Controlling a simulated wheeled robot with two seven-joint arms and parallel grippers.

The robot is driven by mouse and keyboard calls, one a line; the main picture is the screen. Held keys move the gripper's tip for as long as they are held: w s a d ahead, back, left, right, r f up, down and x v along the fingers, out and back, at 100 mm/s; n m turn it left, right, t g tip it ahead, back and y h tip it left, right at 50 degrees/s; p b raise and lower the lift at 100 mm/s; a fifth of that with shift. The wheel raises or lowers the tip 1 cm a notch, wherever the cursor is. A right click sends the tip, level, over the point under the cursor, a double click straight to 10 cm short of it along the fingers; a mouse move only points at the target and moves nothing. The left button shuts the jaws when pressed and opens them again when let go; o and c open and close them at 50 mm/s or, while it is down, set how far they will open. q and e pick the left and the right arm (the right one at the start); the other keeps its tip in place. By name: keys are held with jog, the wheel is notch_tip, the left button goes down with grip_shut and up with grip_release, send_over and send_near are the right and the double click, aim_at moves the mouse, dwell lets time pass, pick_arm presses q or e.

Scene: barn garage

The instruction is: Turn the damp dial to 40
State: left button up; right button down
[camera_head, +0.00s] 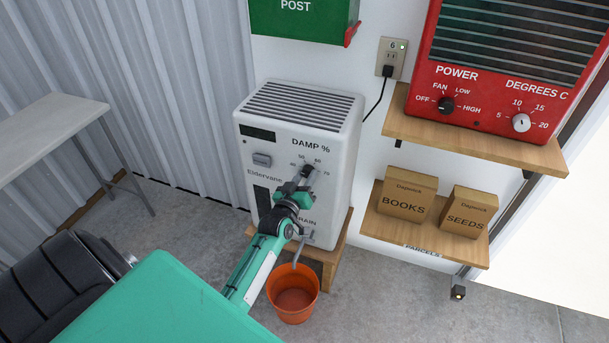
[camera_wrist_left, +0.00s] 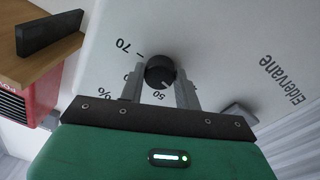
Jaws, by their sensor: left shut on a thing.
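The white dehumidifier (camera_head: 270,160) marked "DAMP %" stands against the wall. Its small black damp dial (camera_head: 308,171) sits on the upper right of the front, with 40, 50, 60 and 70 around it. My left gripper (camera_head: 302,182) reaches up from below and is shut on the dial. In the left wrist view, the dial (camera_wrist_left: 160,72) is between the two grey fingers (camera_wrist_left: 162,86). A pale mark on its rim seems to face the 50. The gripper hides part of the scale there. My right gripper is not in view.
An orange bucket (camera_head: 293,294) stands on the floor below the machine's drain spout. A red heater (camera_head: 500,70) with its own dials is on the upper shelf at right. Boxes marked BOOKS (camera_head: 405,198) and SEEDS (camera_head: 465,212) sit on the lower shelf. A grey table (camera_head: 45,130) stands left.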

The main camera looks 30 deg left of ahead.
pick_arm(q)
jog(key=shift+n, duration=1.1)
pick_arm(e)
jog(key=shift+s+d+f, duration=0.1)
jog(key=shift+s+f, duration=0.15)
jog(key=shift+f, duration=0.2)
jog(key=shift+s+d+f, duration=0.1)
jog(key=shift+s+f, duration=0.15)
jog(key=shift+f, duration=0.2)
pick_arm(q)
jog(key=o, duration=1)
jog(key=shift+v, duration=6.9)
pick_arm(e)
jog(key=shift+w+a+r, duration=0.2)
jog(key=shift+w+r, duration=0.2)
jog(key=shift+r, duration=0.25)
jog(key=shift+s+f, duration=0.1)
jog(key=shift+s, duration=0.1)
